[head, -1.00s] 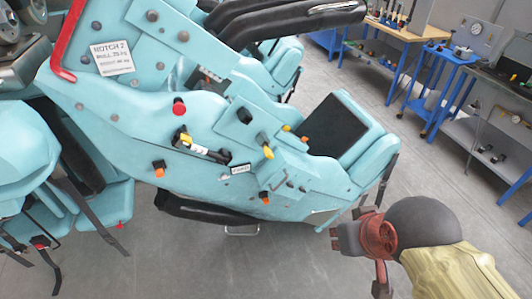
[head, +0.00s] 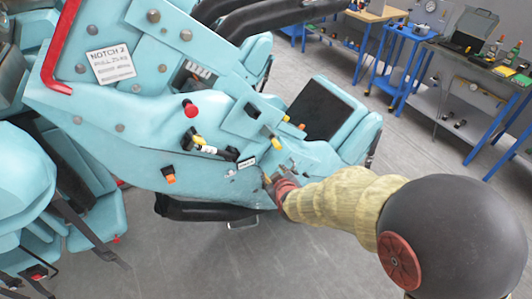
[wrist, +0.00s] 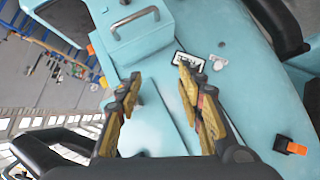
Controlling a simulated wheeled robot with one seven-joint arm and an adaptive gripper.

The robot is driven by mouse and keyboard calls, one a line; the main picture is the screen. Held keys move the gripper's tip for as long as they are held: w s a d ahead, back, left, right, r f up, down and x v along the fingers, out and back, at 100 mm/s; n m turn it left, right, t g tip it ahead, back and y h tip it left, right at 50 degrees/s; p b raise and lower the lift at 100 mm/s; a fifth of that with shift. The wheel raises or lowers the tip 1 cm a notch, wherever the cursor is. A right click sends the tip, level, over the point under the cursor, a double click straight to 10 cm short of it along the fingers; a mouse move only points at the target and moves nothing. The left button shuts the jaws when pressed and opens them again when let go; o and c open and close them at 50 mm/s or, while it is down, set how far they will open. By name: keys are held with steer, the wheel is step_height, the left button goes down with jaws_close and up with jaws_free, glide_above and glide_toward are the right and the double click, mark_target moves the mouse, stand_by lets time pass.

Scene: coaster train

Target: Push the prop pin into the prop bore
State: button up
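My gripper (head: 276,184) is at the lower side of the pale blue ride-car body (head: 215,110), just right of and below a small label plate (head: 246,163). In the wrist view my gripper (wrist: 158,80) is open, its two yellow-and-dark fingers apart. Only pale blue panel shows between them. The label plate (wrist: 190,62) is just beyond the right fingertip, with small round grey fittings (wrist: 219,60) beside it. I cannot tell for sure which fitting is the prop pin or the prop bore. The orange-ended fitting seen earlier below the label is hidden behind my gripper.
An orange knob (head: 168,175), a red button (head: 190,109), a yellow-and-black handle (head: 205,146) and a yellow-tipped lever (head: 275,143) stick out of the body. The orange knob also shows in the wrist view (wrist: 291,147).

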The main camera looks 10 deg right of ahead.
mark_target(273, 141)
steer(key=w+d+r+n+t, duration=0.1)
steer(key=w+r+t, duration=0.2)
steer(key=r, duration=0.4)
steer(key=shift+n+h, duration=0.3)
steer(key=shift+h, duration=0.1)
steer(key=shift+b+x, duration=0.5)
steer(key=shift+x, duration=3.6)
steer(key=shift+d, duration=0.15)
steer(key=shift+c, duration=0.9)
steer(key=c, duration=0.8)
jaws_close()
jaws_free()
jaws_close()
